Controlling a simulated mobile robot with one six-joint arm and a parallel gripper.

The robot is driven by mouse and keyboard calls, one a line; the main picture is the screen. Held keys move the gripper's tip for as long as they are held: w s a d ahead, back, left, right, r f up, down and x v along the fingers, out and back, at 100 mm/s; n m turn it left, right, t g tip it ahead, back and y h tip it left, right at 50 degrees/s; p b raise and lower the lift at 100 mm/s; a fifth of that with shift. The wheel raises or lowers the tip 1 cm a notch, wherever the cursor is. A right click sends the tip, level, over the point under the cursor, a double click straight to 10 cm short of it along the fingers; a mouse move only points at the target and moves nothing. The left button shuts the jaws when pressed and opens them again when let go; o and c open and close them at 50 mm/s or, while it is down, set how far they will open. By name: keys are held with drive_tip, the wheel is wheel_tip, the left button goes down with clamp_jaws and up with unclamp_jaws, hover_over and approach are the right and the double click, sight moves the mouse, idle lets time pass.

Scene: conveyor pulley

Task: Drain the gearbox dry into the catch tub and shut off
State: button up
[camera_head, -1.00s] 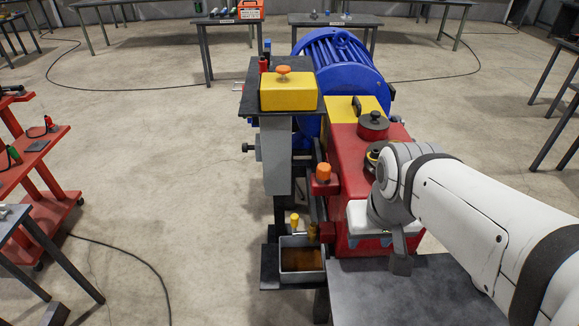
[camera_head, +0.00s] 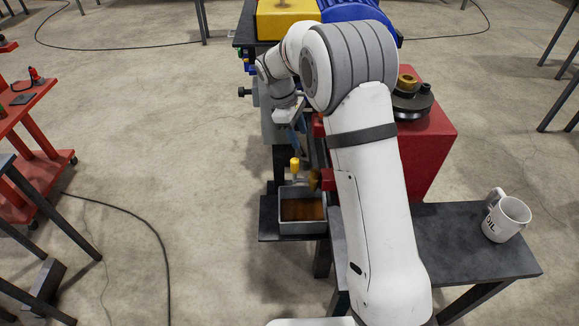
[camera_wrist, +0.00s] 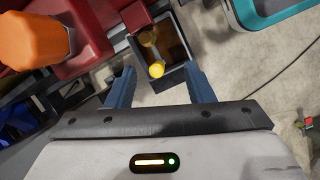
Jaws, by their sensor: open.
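The red gearbox (camera_head: 432,145) stands right of centre, partly hidden behind my arm. The grey catch tub (camera_head: 302,228) sits on a low dark shelf below it and holds brown oil (camera_head: 302,210). A small yellow-tipped handle (camera_head: 295,164) stands above the tub's back edge; a brass fitting (camera_head: 314,180) is beside it. My gripper (camera_head: 298,140) points down just above the handle. In the wrist view my gripper (camera_wrist: 161,88) is open and empty, with the yellow tip (camera_wrist: 156,70) ahead between its fingers and the tub (camera_wrist: 182,76) beyond. I see no oil stream.
A white mug marked OIL (camera_head: 508,218) stands on the dark bench (camera_head: 465,245) at right. An orange cap (camera_wrist: 35,40) on a red part is close to my gripper's left in the wrist view.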

sight(294, 163)
drive_tip(key=w+a+f, duration=0.1)
drive_tip(key=f, duration=0.1)
drive_tip(key=w+a+f+n+b, duration=0.1)
drive_tip(key=f, duration=0.2)
drive_tip(key=w+a+f+n, duration=0.1)
drive_tip(key=f, duration=0.2)
drive_tip(key=shift+a+h, duration=0.25)
drive_tip(key=shift+h, duration=0.15)
drive_tip(key=x, duration=0.7)
drive_tip(key=shift+d+f+b, duration=0.15)
drive_tip(key=shift+f+b, duration=0.2)
drive_tip(key=shift+c, duration=0.2)
clamp_jaws()
